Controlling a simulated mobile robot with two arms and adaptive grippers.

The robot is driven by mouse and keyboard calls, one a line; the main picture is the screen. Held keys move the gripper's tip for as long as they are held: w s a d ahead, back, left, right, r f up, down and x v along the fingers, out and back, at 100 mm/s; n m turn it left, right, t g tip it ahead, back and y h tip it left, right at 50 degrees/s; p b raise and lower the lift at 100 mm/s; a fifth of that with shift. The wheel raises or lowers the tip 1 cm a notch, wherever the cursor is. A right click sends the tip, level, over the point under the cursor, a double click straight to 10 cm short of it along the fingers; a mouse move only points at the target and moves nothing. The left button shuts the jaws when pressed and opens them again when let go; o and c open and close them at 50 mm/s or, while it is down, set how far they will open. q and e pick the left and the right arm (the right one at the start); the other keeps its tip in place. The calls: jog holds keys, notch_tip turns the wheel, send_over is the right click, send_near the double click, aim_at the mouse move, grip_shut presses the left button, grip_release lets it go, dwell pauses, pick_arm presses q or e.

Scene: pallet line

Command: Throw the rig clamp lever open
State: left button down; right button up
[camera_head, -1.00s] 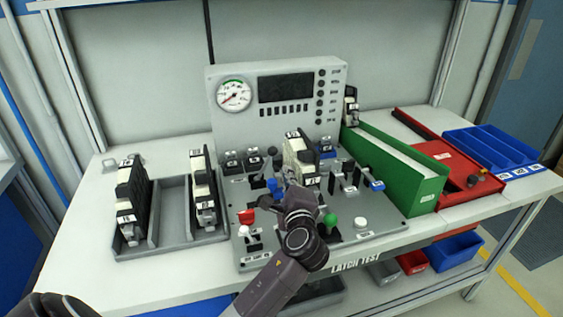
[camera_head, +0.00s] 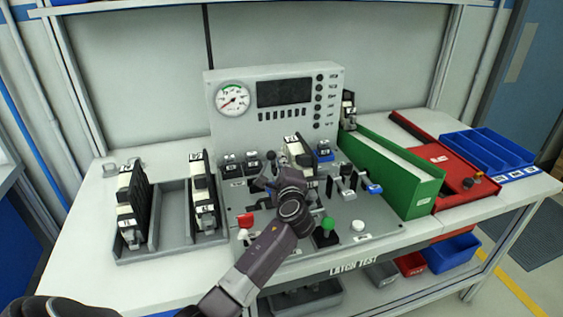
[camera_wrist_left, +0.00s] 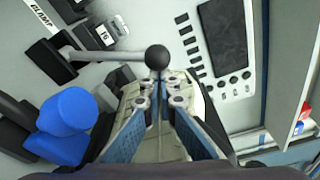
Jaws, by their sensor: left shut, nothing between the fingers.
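The clamp lever shows in the left wrist view as a grey rod ending in a black ball knob (camera_wrist_left: 157,57), rising from a dark base beside a label reading CLAMP. My left gripper (camera_wrist_left: 157,82) is shut and empty, its fingertips right at the knob; whether they touch it, I cannot tell. The gripper and wrist hide part of the controls there. My right gripper is not in view.
A blue knob (camera_wrist_left: 64,111) stands close beside the left fingers. The rig also carries a red switch (camera_head: 245,220), a green knob (camera_head: 328,223) and a gauge panel (camera_head: 285,125). A grey tray (camera_head: 175,233) with modules lies left, a green bin (camera_head: 408,180) right.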

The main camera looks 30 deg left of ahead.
pick_arm(q)
jog(key=shift+s+a+r+n, duration=0.1)
jog(key=shift+s+r+n, duration=0.1)
jog(key=shift+n, duration=0.2)
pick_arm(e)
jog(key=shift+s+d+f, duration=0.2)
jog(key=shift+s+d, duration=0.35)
pick_arm(q)
jog(key=shift+s+a+r, duration=0.1)
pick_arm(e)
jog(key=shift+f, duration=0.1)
pick_arm(q)
jog(key=shift+s+a+r+n+b, duration=0.3)
jog(key=shift+s+a+n+b, duration=0.15)
jog(key=shift+n, duration=0.25)
jog(key=s+a+r+n+b, duration=0.1)
jog(key=s+a+n, duration=0.4)
jog(key=s, duration=0.2)
jog(key=shift+a+t+y, duration=0.4)
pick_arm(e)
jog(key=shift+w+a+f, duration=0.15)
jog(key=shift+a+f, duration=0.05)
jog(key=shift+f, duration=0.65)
